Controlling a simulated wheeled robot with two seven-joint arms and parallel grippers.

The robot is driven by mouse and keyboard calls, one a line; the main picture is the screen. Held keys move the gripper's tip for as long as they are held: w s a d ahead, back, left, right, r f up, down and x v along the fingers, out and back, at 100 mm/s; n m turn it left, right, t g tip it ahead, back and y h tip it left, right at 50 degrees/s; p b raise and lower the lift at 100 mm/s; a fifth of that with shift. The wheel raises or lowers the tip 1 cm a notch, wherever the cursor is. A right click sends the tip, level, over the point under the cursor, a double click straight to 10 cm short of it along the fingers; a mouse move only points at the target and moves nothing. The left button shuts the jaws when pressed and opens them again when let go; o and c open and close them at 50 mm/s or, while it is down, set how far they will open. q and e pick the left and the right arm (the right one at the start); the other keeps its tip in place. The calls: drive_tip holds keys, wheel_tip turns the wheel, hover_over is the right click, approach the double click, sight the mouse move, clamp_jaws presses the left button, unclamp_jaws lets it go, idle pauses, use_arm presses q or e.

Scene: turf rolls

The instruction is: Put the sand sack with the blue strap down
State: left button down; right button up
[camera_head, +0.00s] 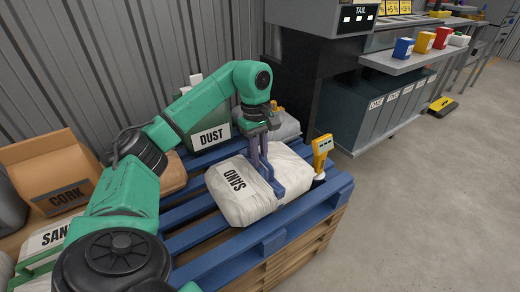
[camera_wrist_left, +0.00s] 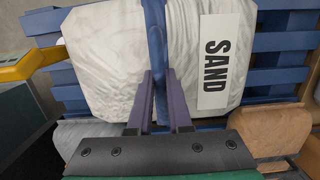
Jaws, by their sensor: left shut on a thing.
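The white sand sack (camera_head: 240,195) carries a label reading SAND and has a blue strap (camera_head: 284,174) around it. It is over the blue pallet (camera_head: 200,233); I cannot tell whether its underside touches the slats. My left gripper (camera_head: 266,176) comes down on the sack from above and is shut on the strap. In the left wrist view the sack (camera_wrist_left: 105,60) lies beyond the fingers (camera_wrist_left: 157,88), with the strap (camera_wrist_left: 155,40) running between them. The sack's underside is hidden. My right gripper is not in view.
A cork bag (camera_head: 65,195) and a brown sack (camera_head: 172,175) are at the left. A DUST container (camera_head: 212,138) and a grey sack (camera_head: 285,125) are behind. A yellow device (camera_head: 322,152) stands at the pallet's right corner. Open floor (camera_head: 430,210) lies right.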

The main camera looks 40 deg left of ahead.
sight(260, 169)
use_arm(q)
drive_tip(key=shift+f, duration=0.2)
wheel_tip(260, 169, down, 3)
drive_tip(key=shift+r+b, duration=0.15)
drive_tip(key=shift+b, duration=0.4)
drive_tip(key=c, duration=0.8)
unclamp_jaws()
drive_tip(key=shift+s, duration=0.1)
drive_tip(key=shift+c, duration=0.2)
drive_tip(key=shift+d, duration=0.1)
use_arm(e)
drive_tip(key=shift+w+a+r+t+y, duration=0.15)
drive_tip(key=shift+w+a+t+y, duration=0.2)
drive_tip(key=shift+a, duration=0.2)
